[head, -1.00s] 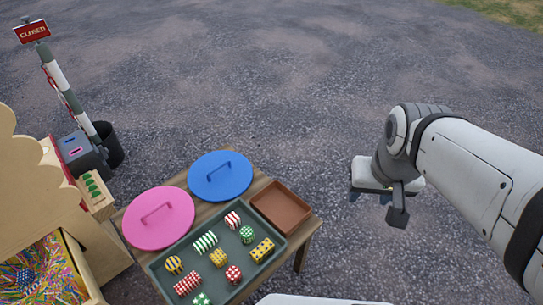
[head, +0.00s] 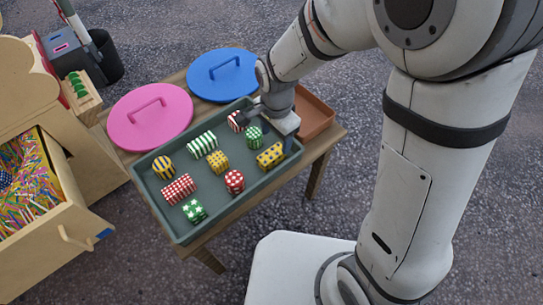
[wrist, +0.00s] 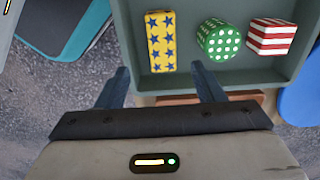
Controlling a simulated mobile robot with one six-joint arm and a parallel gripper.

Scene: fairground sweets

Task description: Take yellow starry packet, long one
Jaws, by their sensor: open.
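The long yellow packet with blue stars (wrist: 160,41) lies in the green-grey tray (wrist: 212,84), near the tray wall in the wrist view. In the head view the packet (head: 270,155) is at the right end of the tray (head: 178,230). My gripper (wrist: 166,75) is open and empty, its two blue fingers apart. In the wrist view the fingertips are just short of the packet, at the tray's edge. In the head view my gripper is over the tray's right end and its fingertips are partly hidden.
A green dotted packet (wrist: 218,40) and a red-and-white striped packet (wrist: 271,36) lie beside the yellow one. Several more packets fill the tray. A brown tray (head: 316,117), blue lid (head: 222,82) and pink lid (head: 150,125) lie on the wooden table.

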